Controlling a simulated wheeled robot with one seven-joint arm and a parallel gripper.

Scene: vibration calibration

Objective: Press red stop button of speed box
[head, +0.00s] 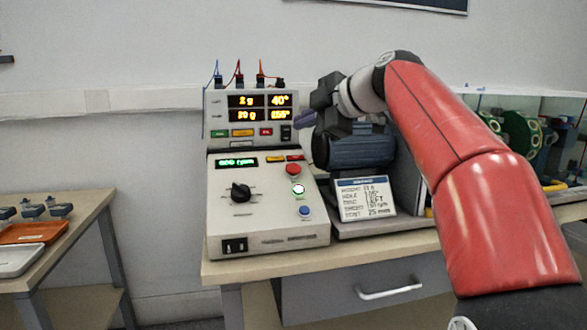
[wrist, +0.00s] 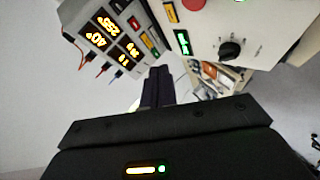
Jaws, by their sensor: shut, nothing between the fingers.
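The speed box (head: 264,213) is a light grey box with a sloped front on the table. Its green display reads what looks like 600 rpm. Its red stop button (head: 291,169) sits at the upper right of the panel, above a lit white-green button (head: 298,189) and a blue button (head: 304,210). The red button also shows at the top edge of the wrist view (wrist: 193,4). My gripper (head: 300,121) is shut and empty, pointing left beside the upper display unit, above and apart from the red button. In the wrist view its fingers (wrist: 158,88) are together.
The display unit (head: 218,103) with orange readouts and cables stands behind the speed box. A dark blue motor (head: 355,152) and a text card (head: 366,198) stand to its right. A side table with an orange tray (head: 35,232) is at left.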

